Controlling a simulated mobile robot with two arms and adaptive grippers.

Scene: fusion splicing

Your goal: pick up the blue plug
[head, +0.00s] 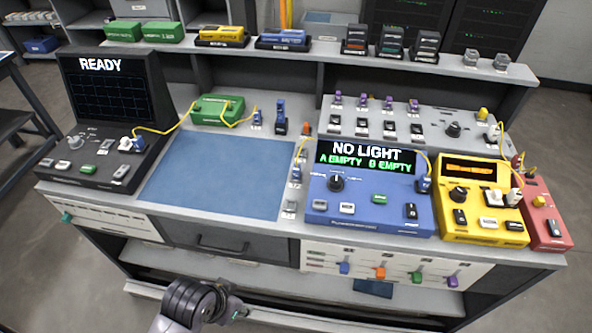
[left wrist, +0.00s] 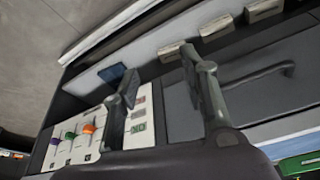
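A blue plug (head: 344,267) sticks out of the white panel (head: 315,262) on the bench front, at the left end of a row of coloured plugs. My left gripper (head: 236,307) is low in front of the bench, left of the blue plug and apart from it. In the left wrist view its two fingers (left wrist: 165,95) are spread with nothing between them. That view shows an orange plug (left wrist: 88,128) and other plugs left of the fingers. The blue plug cannot be made out there; a finger covers part of the panel. My right gripper is out of view.
A drawer with a handle (head: 222,247) is left of the panel. An open lower shelf (head: 215,262) runs below. On top stand a blue device (head: 370,212) reading NO LIGHT, a yellow device (head: 480,228) and a blue mat (head: 215,175). The floor in front is clear.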

